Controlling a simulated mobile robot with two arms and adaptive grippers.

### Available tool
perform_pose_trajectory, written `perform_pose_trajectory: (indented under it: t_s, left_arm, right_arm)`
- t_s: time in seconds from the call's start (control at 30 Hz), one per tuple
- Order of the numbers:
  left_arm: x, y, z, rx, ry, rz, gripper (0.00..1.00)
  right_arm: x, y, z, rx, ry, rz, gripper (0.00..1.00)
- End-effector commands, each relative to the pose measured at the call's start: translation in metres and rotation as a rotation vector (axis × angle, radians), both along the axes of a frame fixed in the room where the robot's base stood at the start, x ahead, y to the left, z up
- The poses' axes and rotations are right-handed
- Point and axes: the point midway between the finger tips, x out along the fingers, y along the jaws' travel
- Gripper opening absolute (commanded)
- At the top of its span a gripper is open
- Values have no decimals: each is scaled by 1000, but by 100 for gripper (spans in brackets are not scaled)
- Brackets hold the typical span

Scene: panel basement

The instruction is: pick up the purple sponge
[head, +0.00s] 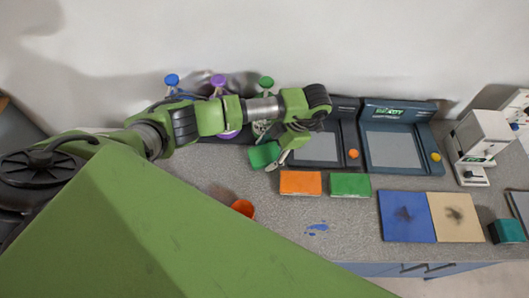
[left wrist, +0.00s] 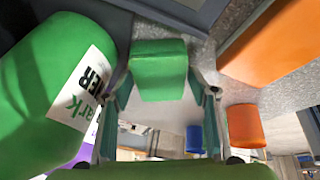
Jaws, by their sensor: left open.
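I see no purple sponge in either view; the purple I can make out is a bottle cap (head: 218,80) and a part below it behind my left arm. My left gripper (head: 276,161) hangs over the counter, open. A green block (head: 263,154) is at its fingertips; in the left wrist view the green block (left wrist: 158,70) lies between the spread fingers (left wrist: 163,92). I cannot tell whether the fingers touch it. A purple patch (left wrist: 80,170) shows at the lower left of the left wrist view. My right gripper is not in view.
A green bottle (left wrist: 50,90) stands close beside the left gripper. Orange (head: 301,183) and green (head: 350,185) flat pieces lie in front of two dark devices (head: 398,170). An orange cup (head: 243,209) stands nearer.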

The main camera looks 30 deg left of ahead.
Motion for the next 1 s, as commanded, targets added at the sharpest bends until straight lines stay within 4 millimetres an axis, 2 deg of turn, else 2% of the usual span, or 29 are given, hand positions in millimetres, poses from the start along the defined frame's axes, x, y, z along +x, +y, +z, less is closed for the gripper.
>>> perform_pose_trajectory:
  t_s: [0.17, 0.27, 0.73, 0.9, 0.97, 1.0]
  left_arm:
    - [0, 0, -1, -1, -1, 0, 53]
    - [0, 0, -1, -1, -1, 0, 37]
    - [1, 0, 2, -2, -2, -1, 35]
    - [2, 0, 16, -1, -7, 0, 35]
    - [3, 0, 26, -2, -8, -2, 35]
    - [-2, -2, 39, -1, -8, -4, 35]
  right_arm:
    - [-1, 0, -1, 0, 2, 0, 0]
    - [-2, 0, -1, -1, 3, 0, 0]
    - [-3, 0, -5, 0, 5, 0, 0]
    - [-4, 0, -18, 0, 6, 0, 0]
    - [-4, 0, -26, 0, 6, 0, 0]
    - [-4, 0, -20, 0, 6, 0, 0]
